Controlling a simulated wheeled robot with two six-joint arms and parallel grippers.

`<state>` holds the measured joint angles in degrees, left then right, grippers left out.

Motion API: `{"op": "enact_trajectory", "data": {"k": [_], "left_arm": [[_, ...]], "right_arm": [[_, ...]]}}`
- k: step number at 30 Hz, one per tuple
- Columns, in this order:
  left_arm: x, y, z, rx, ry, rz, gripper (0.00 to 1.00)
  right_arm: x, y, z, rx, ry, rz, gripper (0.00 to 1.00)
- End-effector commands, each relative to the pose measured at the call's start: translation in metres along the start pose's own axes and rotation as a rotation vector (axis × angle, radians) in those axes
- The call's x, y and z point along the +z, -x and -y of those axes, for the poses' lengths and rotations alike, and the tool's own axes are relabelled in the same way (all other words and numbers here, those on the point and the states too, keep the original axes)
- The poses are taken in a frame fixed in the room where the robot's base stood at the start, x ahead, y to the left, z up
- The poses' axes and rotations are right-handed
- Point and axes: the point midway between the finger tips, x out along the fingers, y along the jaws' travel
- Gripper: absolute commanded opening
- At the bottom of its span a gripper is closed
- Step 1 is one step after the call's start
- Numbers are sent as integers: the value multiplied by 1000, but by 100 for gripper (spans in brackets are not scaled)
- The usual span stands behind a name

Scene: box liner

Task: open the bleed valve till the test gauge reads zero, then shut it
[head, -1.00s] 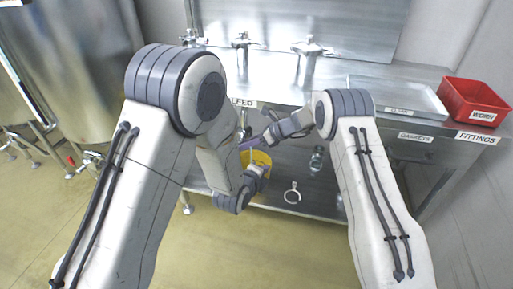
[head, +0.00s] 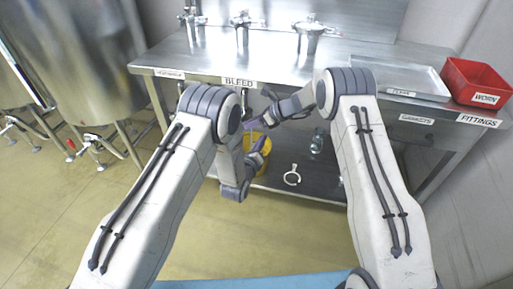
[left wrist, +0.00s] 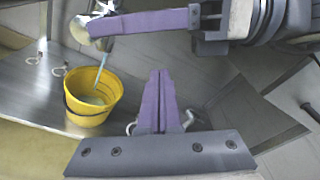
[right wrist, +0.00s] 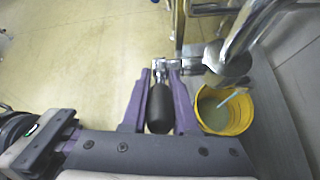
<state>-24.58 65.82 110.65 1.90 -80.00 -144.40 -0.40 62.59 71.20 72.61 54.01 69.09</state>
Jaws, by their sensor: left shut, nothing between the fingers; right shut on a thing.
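My right gripper (right wrist: 162,72) is shut on the black handle (right wrist: 160,108) of the bleed valve, which lies between its purple fingers in the right wrist view. A thin bluish stream (left wrist: 103,70) falls from the steel outlet (left wrist: 88,28) into the yellow bucket (left wrist: 88,118), which holds some liquid. The bucket also shows in the right wrist view (right wrist: 222,130). My left gripper (left wrist: 160,76) is shut and empty, its fingers together, below and apart from my right gripper in the left wrist view. The BLEED label (head: 239,83) is on the bench edge. I cannot make out the test gauge.
The steel bench (head: 190,62) spans the back with several valves on it. A flat tray (head: 400,75) and a red WORN bin (head: 477,82) stand at its right. A white ring clamp (head: 292,175) lies on the lower shelf.

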Motion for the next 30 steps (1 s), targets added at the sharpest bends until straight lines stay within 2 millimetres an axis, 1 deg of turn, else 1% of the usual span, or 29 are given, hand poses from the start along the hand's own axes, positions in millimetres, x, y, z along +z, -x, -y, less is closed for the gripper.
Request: {"op": "enact_trajectory", "data": {"k": [1, 5, 6, 9, 14, 18, 26, 30], "left_arm": [[1, -10, 0, -2, 0, 3, 0], [0, -32, 0, -1, 1, 1, 0], [9, -29, 0, 1, 1, 3, 0], [22, -23, 0, 2, 1, 1, 0], [35, -18, 0, 2, 2, 0, 0], [38, -16, 0, 2, 2, -2, 0], [38, -16, 0, 1, 2, -1, 0], [48, -14, 0, -4, 39, 2, 0]], "right_arm": [[0, 0, 0, 0, 0, -1, 0], [0, 0, 0, 0, 0, -1, 0], [0, 0, 0, 0, 0, -1, 0], [0, 0, 0, 0, 0, -1, 0], [0, 0, 0, 0, 0, 0, 0], [0, 0, 0, 1, 0, 0, 0], [0, 0, 0, 1, 0, 0, 0], [0, 0, 0, 1, 0, 0, 0]]}}
